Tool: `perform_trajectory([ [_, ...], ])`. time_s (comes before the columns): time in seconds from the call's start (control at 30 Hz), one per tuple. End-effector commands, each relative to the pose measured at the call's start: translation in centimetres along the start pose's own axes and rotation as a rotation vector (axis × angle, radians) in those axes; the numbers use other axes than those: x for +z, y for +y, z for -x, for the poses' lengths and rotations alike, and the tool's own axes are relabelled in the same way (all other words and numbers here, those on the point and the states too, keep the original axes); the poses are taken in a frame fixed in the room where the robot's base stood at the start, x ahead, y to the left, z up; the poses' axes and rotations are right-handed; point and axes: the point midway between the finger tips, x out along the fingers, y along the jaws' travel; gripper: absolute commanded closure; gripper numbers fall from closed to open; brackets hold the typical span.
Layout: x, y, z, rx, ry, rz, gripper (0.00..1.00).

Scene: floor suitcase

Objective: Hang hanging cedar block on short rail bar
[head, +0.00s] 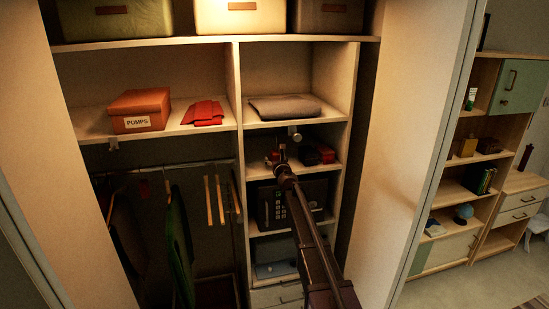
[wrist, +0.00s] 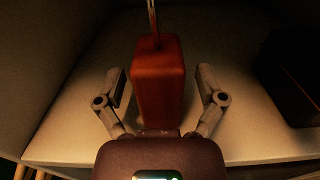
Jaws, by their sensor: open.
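The cedar block (wrist: 158,85) is a reddish-brown upright block with a thin metal hook stem rising from its top. It stands on a pale shelf in the wrist view. My gripper (wrist: 159,82) is open, with one finger on each side of the block and a gap on both sides. In the head view my gripper (head: 279,156) is at the middle-right compartment, and the block is mostly hidden there. The rail bar (head: 150,168) runs across the left bay under a shelf, with hangers and clothes on it.
A dark object (wrist: 292,75) stands to the right of the block on the same shelf. A folded grey cloth (head: 284,107) lies on the shelf above, and a safe (head: 308,202) is below. A vertical divider (head: 238,130) separates this compartment from the rail bay.

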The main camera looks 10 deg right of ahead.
Motion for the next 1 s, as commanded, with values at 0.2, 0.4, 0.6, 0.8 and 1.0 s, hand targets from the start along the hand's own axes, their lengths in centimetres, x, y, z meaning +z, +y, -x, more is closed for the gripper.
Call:
perform_trajectory([
  [0.2,0.00,0.01,0.01,0.000,0.000,0.000,0.56],
  [0.4,0.00,0.00,0.01,0.000,0.000,0.000,1.00],
  [0.6,0.00,0.00,0.02,0.000,0.000,0.000,1.00],
  [0.8,0.00,0.00,0.03,0.000,0.000,0.000,1.00],
  [1.0,-0.01,0.00,0.03,0.000,0.000,0.000,1.00],
])
